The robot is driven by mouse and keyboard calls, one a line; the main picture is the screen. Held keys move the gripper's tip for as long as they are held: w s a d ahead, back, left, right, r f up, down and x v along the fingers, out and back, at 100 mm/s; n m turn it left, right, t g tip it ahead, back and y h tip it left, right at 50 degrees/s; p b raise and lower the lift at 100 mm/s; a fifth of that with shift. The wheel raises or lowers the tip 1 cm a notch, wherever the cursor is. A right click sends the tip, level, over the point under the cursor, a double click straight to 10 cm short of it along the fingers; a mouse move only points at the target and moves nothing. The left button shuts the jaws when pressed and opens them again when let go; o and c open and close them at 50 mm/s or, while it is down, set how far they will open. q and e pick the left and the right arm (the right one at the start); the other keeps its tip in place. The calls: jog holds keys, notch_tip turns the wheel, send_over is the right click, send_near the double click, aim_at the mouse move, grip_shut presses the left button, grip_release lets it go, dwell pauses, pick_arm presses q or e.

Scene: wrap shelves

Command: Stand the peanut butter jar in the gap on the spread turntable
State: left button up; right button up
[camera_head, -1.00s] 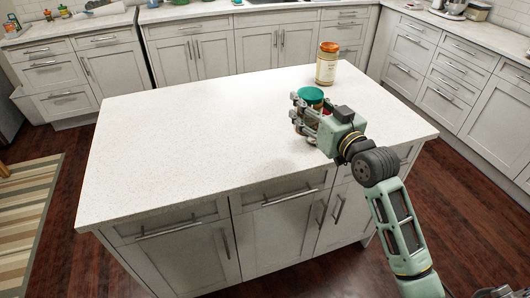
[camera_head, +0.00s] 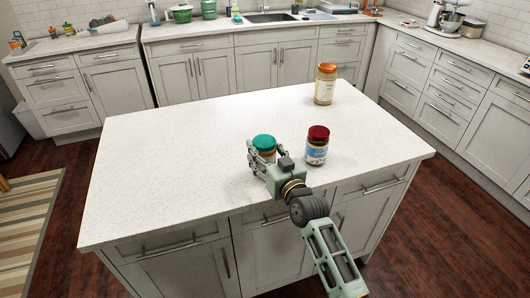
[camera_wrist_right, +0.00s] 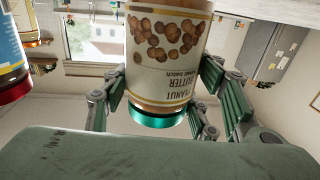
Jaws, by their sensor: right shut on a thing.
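The peanut butter jar (camera_head: 264,145) has a green lid, and its label with nuts and the words "peanut butter" fills the middle of the right wrist view (camera_wrist_right: 165,50), where it appears upside down. My right gripper (camera_head: 258,155) is shut around the jar, with its fingers on both sides. The jar is upright over the front middle of the island top; I cannot tell whether it touches the surface. The gripper hides its lower part in the head view. I cannot make out the spread turntable. My left gripper is not in view.
A jar with a dark red lid (camera_head: 317,145) stands just right of my right gripper. An orange-lidded jar (camera_head: 325,84) stands near the back of the island (camera_head: 170,150). The island's left half is clear. Several small items (camera_head: 53,31) are on the back-left counter.

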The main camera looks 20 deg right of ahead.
jog(key=shift+f, duration=0.35)
jog(key=o, duration=1.7)
jog(key=shift+f, duration=0.25)
